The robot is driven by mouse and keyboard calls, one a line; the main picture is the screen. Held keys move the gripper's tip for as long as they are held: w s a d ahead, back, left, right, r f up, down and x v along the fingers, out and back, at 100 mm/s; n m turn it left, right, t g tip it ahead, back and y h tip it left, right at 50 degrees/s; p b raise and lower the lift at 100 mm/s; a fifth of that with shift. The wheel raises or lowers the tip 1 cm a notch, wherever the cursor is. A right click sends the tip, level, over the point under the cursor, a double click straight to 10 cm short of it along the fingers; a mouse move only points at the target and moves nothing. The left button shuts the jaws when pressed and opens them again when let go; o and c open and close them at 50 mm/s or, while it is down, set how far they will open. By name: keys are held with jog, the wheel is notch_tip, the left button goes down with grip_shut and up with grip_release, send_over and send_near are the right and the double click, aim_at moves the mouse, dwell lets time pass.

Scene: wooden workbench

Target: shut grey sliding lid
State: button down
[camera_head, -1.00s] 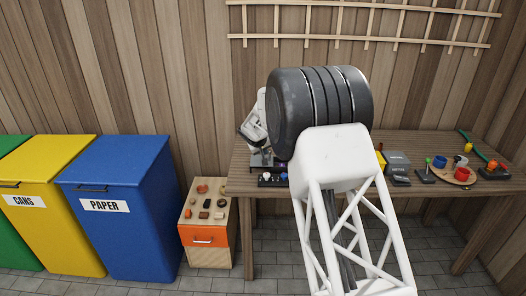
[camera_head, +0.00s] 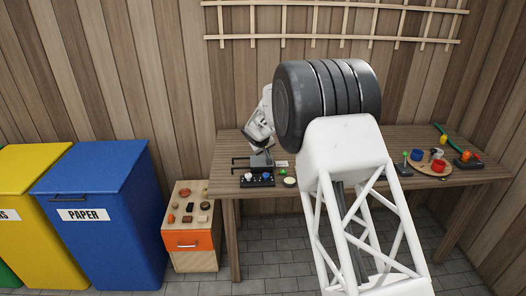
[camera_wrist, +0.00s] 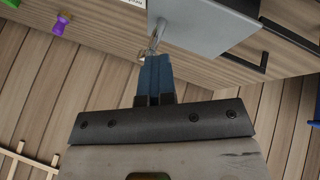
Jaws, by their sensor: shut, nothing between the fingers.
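The grey lid (camera_wrist: 205,22) shows as a flat panel at the top of the wrist view, with a small metal handle (camera_wrist: 155,38) at its lower left edge. My gripper (camera_wrist: 156,58) is shut with nothing between its blue fingers, and its tips are right at the handle. I cannot tell whether they touch it. In the head view my gripper (camera_head: 265,145) is low over the bench's left part, and the grey lid (camera_head: 261,160) shows only in part below it. My arm hides much of the area to the right.
Black bars (camera_head: 240,169) stick out left of the lid. A dark knob board (camera_head: 257,180) lies in front, near the bench (camera_head: 400,190) edge. A round wooden tray (camera_head: 428,168) with cups is at the right. An orange-drawer cabinet (camera_head: 192,240) and bins stand left.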

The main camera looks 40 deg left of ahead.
jog(key=shift+f, duration=0.1)
jog(key=shift+s+a+r, duration=0.2)
jog(key=shift+s, duration=0.4)
jog(key=s, duration=0.2)
jog(key=r, duration=0.1)
jog(key=shift+s+a, duration=0.4)
jog(key=v, duration=0.9)
jog(key=shift+s+d+r, duration=0.1)
jog(key=shift+s+r, duration=0.05)
jog(key=shift+r, duration=0.05)
